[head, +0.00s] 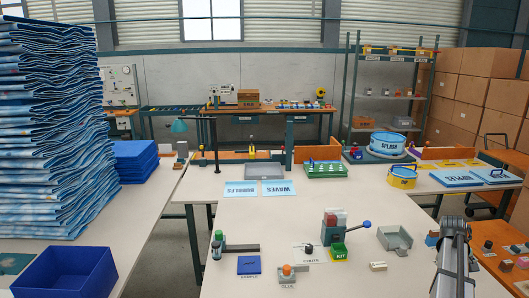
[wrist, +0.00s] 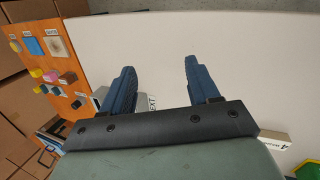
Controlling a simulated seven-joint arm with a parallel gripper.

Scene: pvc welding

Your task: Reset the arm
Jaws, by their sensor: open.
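My gripper (wrist: 158,66) shows in the wrist view with its two dark blue fingers spread apart. It is open, with nothing between the fingertips, over a bare stretch of the white table (wrist: 245,60). A small white card with partly hidden lettering (wrist: 152,101) shows behind the gripper's dark crossbar, between the finger bases. In the head view a grey part of my arm (head: 455,260) rises at the lower right, beside the table's right edge. I cannot make out the fingers in the head view.
The front table holds a press-like device (head: 335,226), a green KIT box (head: 338,251), a grey bracket (head: 394,239) and a blue SAMPLE pad (head: 249,265). An orange board with small coloured pieces (wrist: 55,62) lies left in the wrist view. Folded blue sheets (head: 50,130) stand far left.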

